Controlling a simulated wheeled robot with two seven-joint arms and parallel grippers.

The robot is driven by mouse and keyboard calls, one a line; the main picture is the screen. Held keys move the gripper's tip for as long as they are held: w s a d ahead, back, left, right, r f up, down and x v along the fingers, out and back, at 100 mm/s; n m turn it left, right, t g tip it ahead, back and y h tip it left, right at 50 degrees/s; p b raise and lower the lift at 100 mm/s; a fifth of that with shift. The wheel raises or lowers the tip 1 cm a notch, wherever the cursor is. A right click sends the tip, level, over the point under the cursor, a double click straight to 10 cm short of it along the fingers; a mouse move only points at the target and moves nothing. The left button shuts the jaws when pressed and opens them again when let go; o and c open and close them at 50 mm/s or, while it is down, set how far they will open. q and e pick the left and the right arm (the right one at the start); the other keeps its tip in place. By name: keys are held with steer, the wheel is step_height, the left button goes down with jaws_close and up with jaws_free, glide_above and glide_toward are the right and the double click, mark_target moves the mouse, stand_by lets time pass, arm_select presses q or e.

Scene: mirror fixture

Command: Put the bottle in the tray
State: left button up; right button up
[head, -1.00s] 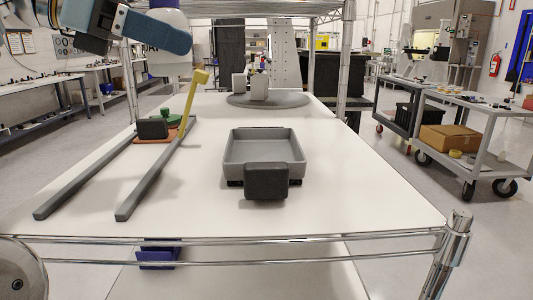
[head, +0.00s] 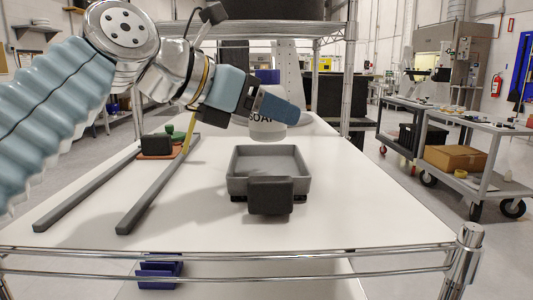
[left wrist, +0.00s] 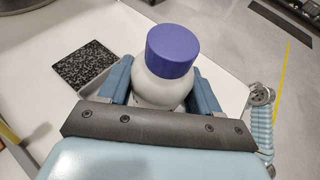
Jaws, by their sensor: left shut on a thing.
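The bottle is white with a blue-purple cap, and part of the word SOAP shows on it in the head view (head: 268,131). My left gripper (head: 272,108) is shut around the bottle and holds it upright, its fingers hiding the middle. In the left wrist view the bottle (left wrist: 160,86) stands between the two blue fingers of the gripper (left wrist: 160,94). The grey tray (head: 234,169) lies on the white table, empty as far as I see. The bottle shows just above the tray's far rim; its exact height is unclear. My right gripper is out of view.
A black block (head: 270,196) stands at the tray's front. Two grey rails (head: 150,204) lie at the left, with a dark block (head: 156,146) and green piece (head: 178,135) behind. A metal post (head: 460,258) marks the front right corner. The table's right side is clear.

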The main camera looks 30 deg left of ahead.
arm_select(q)
steer(key=shift+w+a+f, duration=0.3)
steer(key=shift+w+f, duration=0.2)
steer(key=shift+f, duration=0.25)
steer(key=f, duration=0.1)
steer(key=w+f+b, duration=0.1)
steer(key=f, duration=0.1)
steer(key=a+f+b, duration=0.1)
steer(key=shift+w+f, duration=0.2)
steer(key=shift+f, duration=0.2)
steer(key=shift+f, duration=0.2)
steer(key=o, duration=1.1)
steer(key=shift+r, duration=0.2)
steer(key=shift+s+a+r, duration=0.1)
steer(key=shift+s+r, duration=0.1)
steer(key=shift+s, duration=0.15)
steer(key=p+v, duration=0.1)
steer(key=v, duration=1)
steer(key=shift+s, duration=0.15)
